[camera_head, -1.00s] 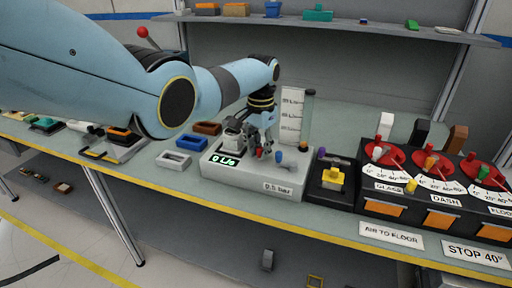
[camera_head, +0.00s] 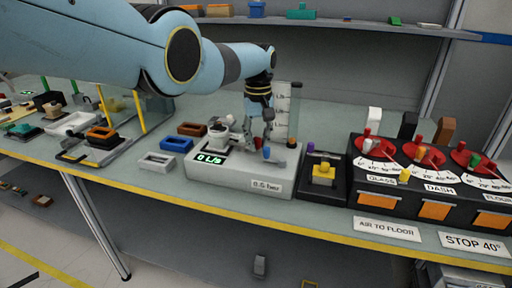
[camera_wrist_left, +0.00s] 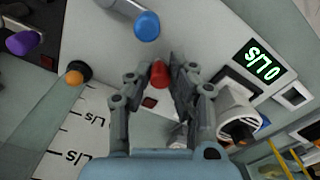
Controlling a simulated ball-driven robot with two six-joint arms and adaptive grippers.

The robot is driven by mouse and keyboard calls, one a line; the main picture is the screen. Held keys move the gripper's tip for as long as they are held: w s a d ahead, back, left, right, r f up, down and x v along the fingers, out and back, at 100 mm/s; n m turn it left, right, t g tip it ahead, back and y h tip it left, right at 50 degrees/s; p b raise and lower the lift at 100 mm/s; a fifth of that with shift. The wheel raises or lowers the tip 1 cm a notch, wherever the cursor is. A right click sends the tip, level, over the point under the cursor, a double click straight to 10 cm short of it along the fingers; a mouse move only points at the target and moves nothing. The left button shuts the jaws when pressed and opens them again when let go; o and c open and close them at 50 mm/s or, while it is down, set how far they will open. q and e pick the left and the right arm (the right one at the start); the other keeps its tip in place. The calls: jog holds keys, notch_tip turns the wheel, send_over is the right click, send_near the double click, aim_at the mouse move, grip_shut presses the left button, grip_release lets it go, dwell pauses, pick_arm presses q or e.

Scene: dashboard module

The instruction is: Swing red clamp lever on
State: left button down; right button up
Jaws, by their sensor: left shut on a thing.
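The red clamp lever (camera_head: 257,142) stands on top of the white module (camera_head: 235,180), which has a green "0 L/s" display. My left gripper (camera_head: 258,139) reaches down over the module from behind and is at the lever. In the left wrist view the lever's red tip (camera_wrist_left: 159,74) lies between the two fingers of my left gripper (camera_wrist_left: 156,72), which is shut on it. The lever's lower part is hidden by the fingers. My right gripper is in neither view.
A blue knob (camera_head: 267,153) stands close beside the lever, also seen in the left wrist view (camera_wrist_left: 147,26). A scaled clear tube (camera_head: 288,115) and a pale cup-like fitting (camera_head: 219,132) flank the gripper. A black box with a yellow part (camera_head: 323,172) stands to the right.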

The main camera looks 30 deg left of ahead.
pick_arm(q)
jog(key=shift+w+n+b, duration=0.3)
jog(key=shift+n+b, duration=0.2)
jog(key=shift+n, duration=0.2)
jog(key=c, duration=1.2)
grip_release()
jog(key=shift+r, duration=0.1)
notch_tip(320, 180, up, 12)
jog(key=shift+f, duration=0.1)
